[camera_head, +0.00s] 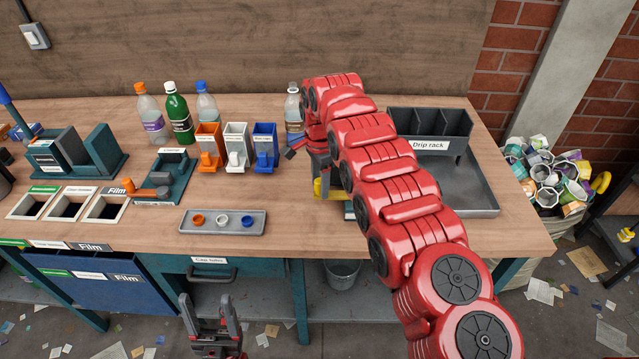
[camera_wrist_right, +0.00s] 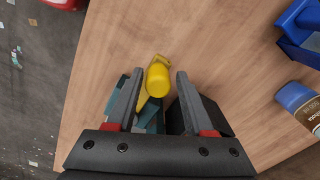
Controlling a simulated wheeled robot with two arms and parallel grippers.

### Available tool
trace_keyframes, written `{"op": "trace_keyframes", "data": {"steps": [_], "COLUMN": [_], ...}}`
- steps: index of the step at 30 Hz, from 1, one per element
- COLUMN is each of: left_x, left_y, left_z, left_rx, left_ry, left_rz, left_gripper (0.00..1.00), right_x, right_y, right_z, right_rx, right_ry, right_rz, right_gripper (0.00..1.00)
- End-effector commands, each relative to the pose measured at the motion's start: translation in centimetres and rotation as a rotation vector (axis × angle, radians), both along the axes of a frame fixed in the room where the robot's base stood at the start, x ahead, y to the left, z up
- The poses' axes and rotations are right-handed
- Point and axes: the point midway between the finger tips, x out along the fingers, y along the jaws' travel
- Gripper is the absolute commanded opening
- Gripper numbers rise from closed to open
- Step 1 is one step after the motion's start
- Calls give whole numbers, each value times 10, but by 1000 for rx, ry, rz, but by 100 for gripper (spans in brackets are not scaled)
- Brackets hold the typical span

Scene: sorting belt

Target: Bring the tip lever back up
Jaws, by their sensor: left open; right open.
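The tip lever is a yellow piece with a rounded knob (camera_wrist_right: 158,80), mounted on a teal and dark fixture (camera_wrist_right: 157,119). In the head view only a bit of its yellow (camera_head: 320,188) shows, beneath my right gripper (camera_head: 314,168). My right gripper is open in the right wrist view (camera_wrist_right: 160,75), one finger on each side of the yellow knob; I cannot tell whether either finger touches it. The red right arm hides much of the fixture in the head view. My left gripper (camera_head: 208,302) is open and empty, in front of the bench, away from the lever.
A grey drip rack (camera_head: 428,146) and tray (camera_head: 480,190) stand right of my right arm. A bottle (camera_head: 293,108) and a blue dispenser (camera_head: 265,147) stand to the left. A tray with caps (camera_head: 223,232) lies nearer the front. Bare wood lies between.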

Motion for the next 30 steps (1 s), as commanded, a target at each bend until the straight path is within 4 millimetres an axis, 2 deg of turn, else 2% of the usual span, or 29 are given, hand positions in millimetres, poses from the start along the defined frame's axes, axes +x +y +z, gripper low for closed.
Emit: {"op": "trace_keyframes", "data": {"steps": [11,16,20,21,24,30], "left_x": [0,0,0,0,0,0], "left_y": [0,0,0,0,0,0], "left_z": [0,-2,-5,5,24,56], "left_rx": [0,0,0,0,0,0], "left_ry": [0,0,0,0,-1,0], "left_rz": [0,0,0,0,0,0], "left_gripper": [65,65,65,65,65,65], "right_x": [-1,-1,-1,-2,-2,-1], "right_y": [1,1,2,2,2,1], "right_z": [0,9,27,40,64,98], "right_rx": [0,0,1,1,0,0], "right_ry": [3,2,-1,4,4,-1], "right_rz": [2,3,3,3,3,2], "right_gripper": [65,65,65,65,65,65]}}
